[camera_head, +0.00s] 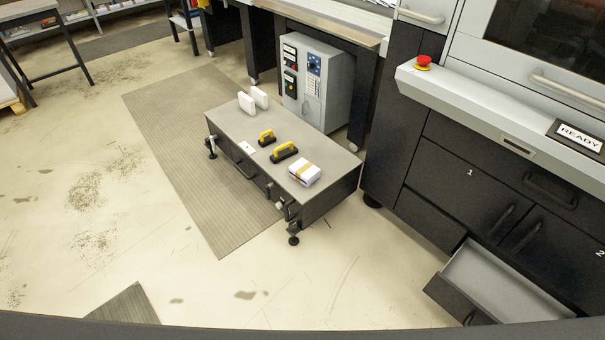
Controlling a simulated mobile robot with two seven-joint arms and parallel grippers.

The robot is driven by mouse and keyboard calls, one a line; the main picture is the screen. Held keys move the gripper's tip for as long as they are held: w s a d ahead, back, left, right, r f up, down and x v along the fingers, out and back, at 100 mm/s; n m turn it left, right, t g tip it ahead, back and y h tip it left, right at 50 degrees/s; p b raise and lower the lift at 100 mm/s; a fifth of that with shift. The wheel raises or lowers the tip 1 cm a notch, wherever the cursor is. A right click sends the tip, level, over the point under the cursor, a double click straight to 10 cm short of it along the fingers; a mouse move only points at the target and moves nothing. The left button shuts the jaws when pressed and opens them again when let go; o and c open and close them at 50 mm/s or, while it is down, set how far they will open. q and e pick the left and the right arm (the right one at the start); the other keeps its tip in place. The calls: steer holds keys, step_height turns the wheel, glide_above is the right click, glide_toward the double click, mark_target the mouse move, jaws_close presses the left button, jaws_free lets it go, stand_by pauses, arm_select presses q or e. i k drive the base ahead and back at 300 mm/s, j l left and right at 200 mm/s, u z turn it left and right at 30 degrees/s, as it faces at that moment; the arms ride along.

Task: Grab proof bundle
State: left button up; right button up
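A small white bundle with a tan band (304,173), which looks like the proof bundle, lies on the right end of a low grey-topped table (235,122). Its top and near sides show, and nothing covers it. Neither of my grippers is in the head view, so nothing is seen touching the bundle.
Two yellow-handled black tools (284,151) and two upright white blocks (247,103) stand on the same table. A grey control cabinet (327,90) is behind it. At right, a dark machine has an open lower drawer (500,285). The floor at left is clear.

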mark_target(305, 173)
steer(key=i+z, duration=0.15)
steer(key=i, duration=0.75)
steer(key=i+z, duration=0.2)
steer(key=i, duration=0.65)
